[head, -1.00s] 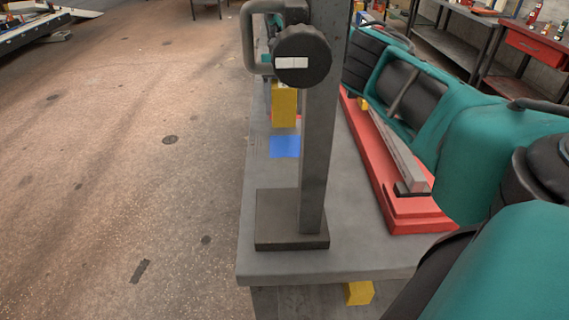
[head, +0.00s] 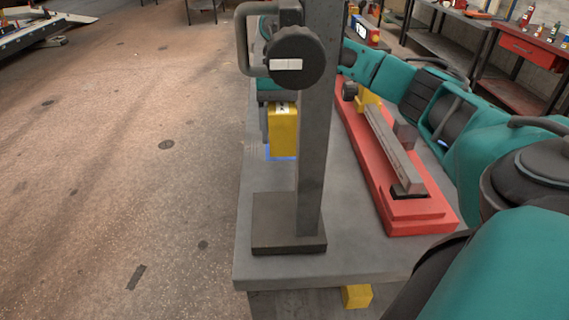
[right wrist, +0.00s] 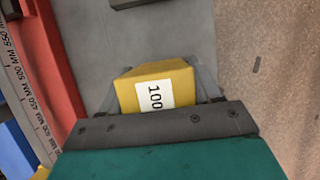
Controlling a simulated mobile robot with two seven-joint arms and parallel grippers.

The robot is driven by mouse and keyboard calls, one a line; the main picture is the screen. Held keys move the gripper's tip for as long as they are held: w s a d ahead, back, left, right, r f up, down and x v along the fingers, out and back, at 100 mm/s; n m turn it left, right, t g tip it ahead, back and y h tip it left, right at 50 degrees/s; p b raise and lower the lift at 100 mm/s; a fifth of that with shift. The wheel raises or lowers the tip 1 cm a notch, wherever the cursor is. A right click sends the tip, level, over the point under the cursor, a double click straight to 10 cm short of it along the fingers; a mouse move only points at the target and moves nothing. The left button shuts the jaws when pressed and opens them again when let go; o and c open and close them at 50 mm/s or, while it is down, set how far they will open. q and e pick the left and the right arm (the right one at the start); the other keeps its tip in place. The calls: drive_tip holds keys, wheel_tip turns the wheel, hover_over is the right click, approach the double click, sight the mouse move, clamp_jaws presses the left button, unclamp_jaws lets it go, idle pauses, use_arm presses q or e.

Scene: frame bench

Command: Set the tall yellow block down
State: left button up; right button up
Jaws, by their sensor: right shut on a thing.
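The tall yellow block (head: 283,133) hangs upright below my right gripper (head: 275,112), beyond the grey post in the head view. Its lower end overlaps the blue patch (head: 270,152) on the bench, of which only edges show. I cannot tell whether the block touches the patch. In the right wrist view the block's top (right wrist: 130,92) carries a white label reading 100, and the fingers (right wrist: 163,92) stand on either side of it. My right gripper is shut on the block. My left gripper is not in view.
A grey post (head: 312,130) with a black knob (head: 297,57) rises from a dark foot (head: 288,228) on the grey bench (head: 350,258). A red base (head: 400,218) with a grey bar lies to the right. The bench's left edge is close to the block.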

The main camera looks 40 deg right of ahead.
drive_tip(key=s+a, duration=0.2)
drive_tip(key=s+a+b, duration=0.1)
drive_tip(key=s+a, duration=0.1)
drive_tip(key=s, duration=0.1)
drive_tip(key=shift+s+a, duration=0.35)
drive_tip(key=shift+a, duration=0.05)
wheel_tip(320, 180, down, 3)
drive_tip(key=shift+r+b, duration=0.1)
drive_tip(key=shift+b, duration=0.4)
drive_tip(key=shift+f, duration=0.55)
drive_tip(key=o, duration=1.5)
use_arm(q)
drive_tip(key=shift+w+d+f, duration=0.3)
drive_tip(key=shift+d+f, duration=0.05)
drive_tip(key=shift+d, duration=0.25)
use_arm(e)
drive_tip(key=shift+r, duration=0.1)
